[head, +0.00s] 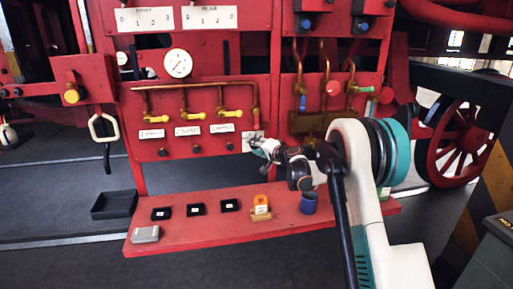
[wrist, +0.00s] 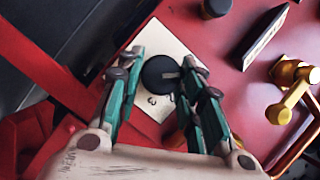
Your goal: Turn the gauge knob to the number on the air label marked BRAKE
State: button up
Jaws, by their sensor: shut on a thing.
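The black round knob (wrist: 158,73) sits on a cream plate (wrist: 178,42) in the wrist view. A light pointer mark shows on the knob's right side. Dark digits show on the plate below it; others are hidden by my fingers. My gripper (wrist: 160,76) has its green fingers shut on both sides of the knob. In the head view my gripper (head: 257,148) is at the right end of the red panel, over the lower part of the cream plate (head: 250,136). Three white labels (head: 188,130) hang under yellow valves; their words are too small to read surely.
A round white gauge (head: 178,63) and two number plates (head: 209,17) are higher on the panel. The red bench (head: 200,245) below holds small black boxes (head: 196,209), an orange item (head: 261,203) and a blue cup (head: 308,203). Yellow valve handles (wrist: 291,92) stand out beside my gripper.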

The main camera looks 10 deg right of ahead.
jog(key=shift+f+m+t+y+b, duration=0.1)
jog(key=shift+m+t+y+b, duration=0.25)
jog(key=shift+m, duration=0.6)
jog(key=shift+f+m+t+y+b, duration=0.1)
jog(key=shift+m+t+y+b, duration=0.25)
jog(key=shift+m, duration=0.6)
jog(key=o, duration=1.1)
jog(key=shift+c, duration=0.2)
jog(key=shift+d, duration=0.1)
jog(key=v, duration=1.2)
